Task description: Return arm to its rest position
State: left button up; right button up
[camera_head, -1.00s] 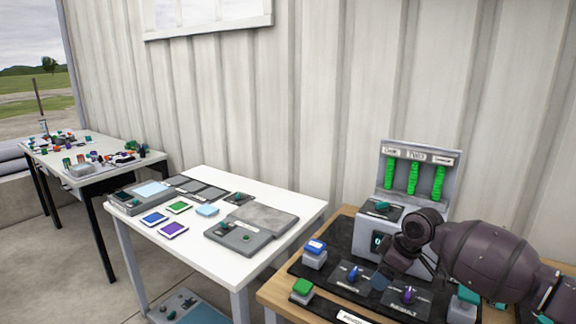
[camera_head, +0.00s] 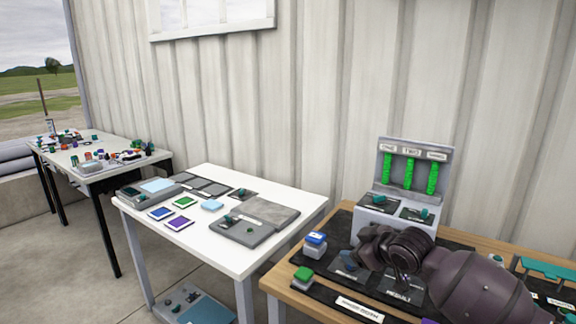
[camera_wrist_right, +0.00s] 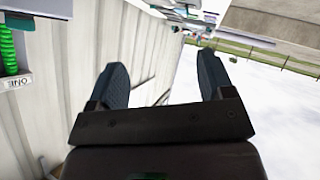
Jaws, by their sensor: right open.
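My right arm reaches in from the lower right over the wooden table in the head view, its wrist in front of the grey station. My right gripper (camera_wrist_right: 162,85) shows in the right wrist view with its two dark fingers wide apart and nothing between them. In the head view the fingers are small and hard to make out near the black control panel. The grey station (camera_head: 425,165) stands upright with three green columns. The arm hides part of the station's front and some knobs. My left gripper is in neither view.
The wooden table (camera_head: 278,281) bears a blue button (camera_head: 316,238), a green button (camera_head: 303,273) and a teal-handled item (camera_head: 550,267) at the right. A white table (camera_head: 210,254) with coloured tiles stands to the left. A cluttered table (camera_head: 98,177) is farther left. A corrugated wall (camera_head: 300,110) is behind.

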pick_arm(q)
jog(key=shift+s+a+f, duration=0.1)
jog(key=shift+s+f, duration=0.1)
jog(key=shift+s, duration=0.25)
pick_arm(e)
jog(key=s+d+f+m+h, duration=0.2)
jog(key=s+f, duration=0.6)
jog(key=s, duration=0.5)
jog(key=s+d+f+m+h, duration=0.2)
jog(key=s+d+f+m, duration=0.2)
jog(key=s+f, duration=0.5)
jog(key=s+d+f+m+h, duration=0.2)
jog(key=s+f, duration=0.7)
jog(key=s, duration=0.8)
jog(key=d+m, duration=0.1)
jog(key=d, duration=0.1)
jog(key=shift+s+d+f+m+t, duration=0.25)
jog(key=shift+s+d+m+t, duration=0.05)
jog(key=shift+s+d+t, duration=0.1)
jog(key=shift+a, duration=0.1)
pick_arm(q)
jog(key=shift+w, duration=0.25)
pick_arm(e)
jog(key=shift+w, duration=0.1)
